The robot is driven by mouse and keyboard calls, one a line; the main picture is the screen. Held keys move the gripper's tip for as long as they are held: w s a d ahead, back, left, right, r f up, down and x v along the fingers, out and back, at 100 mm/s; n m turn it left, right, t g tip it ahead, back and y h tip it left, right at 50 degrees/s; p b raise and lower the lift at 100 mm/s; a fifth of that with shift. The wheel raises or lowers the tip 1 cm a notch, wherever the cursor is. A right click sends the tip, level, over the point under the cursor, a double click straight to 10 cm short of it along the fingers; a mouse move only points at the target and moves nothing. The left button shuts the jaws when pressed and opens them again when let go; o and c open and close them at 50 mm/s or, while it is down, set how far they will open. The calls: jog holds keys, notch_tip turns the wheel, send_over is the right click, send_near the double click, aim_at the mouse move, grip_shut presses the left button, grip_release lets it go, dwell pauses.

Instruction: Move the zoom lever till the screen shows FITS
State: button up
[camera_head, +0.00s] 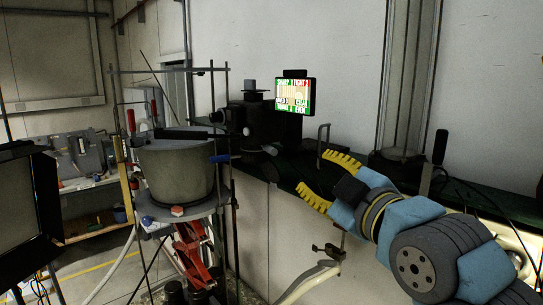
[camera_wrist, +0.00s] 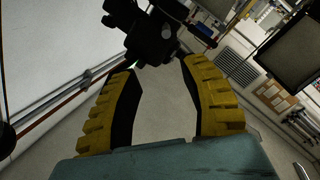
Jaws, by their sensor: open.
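The screen (camera_head: 295,95) is a small lit display on top of a black camera-like device (camera_head: 268,128). It shows a tan picture with green and red blocks of lettering, too small to read surely. I cannot pick out the zoom lever for certain. My gripper (camera_head: 327,179) has yellow ribbed fingers spread apart with nothing between them. It is to the right of and below the device, clear of it. In the wrist view the open fingers (camera_wrist: 163,70) point toward a dark device (camera_wrist: 152,38) beyond the tips; the screen's face is not seen there.
A grey tank (camera_head: 178,170) stands left of the device, with rods and a red jack (camera_head: 195,250) below. A dark green bench top (camera_head: 290,165) runs behind my gripper, with upright clamp handles (camera_head: 323,140) on its edge. A large dark monitor (camera_head: 28,220) is at far left.

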aim_at(275, 153)
jog(key=shift+n, duration=0.3)
jog(key=p+x, duration=0.1)
jog(key=x, duration=0.4)
jog(key=p+x, duration=0.1)
jog(key=x, duration=0.5)
jog(key=p+x, duration=0.2)
jog(key=x, duration=0.4)
jog(key=shift+s+a+f, duration=0.15)
jog(key=shift+a+f, duration=0.15)
jog(key=shift+f, duration=0.05)
grip_shut()
jog(key=shift+d, duration=0.1)
